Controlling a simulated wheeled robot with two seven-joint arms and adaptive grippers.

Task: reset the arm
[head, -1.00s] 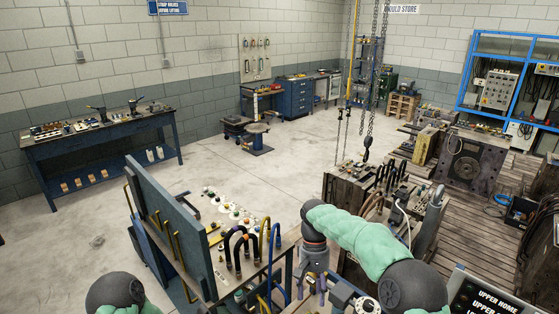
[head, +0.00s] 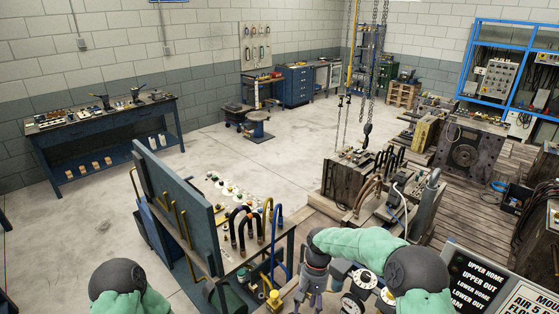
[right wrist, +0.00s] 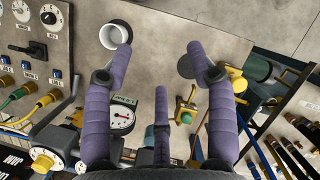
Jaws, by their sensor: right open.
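My right arm, in a green sleeve (head: 360,246), enters the head view from the lower right. Its gripper (head: 308,300) points down at the bottom edge, to the right of the blue-panelled cart. In the right wrist view the purple fingers of this gripper (right wrist: 158,55) stand wide apart with nothing between them. A white ring-shaped cup (right wrist: 115,34) is close by the left fingertip; I cannot tell whether they touch. My left arm (head: 122,288) shows only as a dark joint and green sleeve at the lower left. Its gripper is out of view.
The cart's upright blue panel (head: 178,210) stands between my arms, with hoses (head: 243,226) beside it. Gauges (right wrist: 122,117) and a control panel (right wrist: 30,45) lie near the right gripper. A mould block (head: 347,178) and hanging chain hook (head: 367,130) are ahead.

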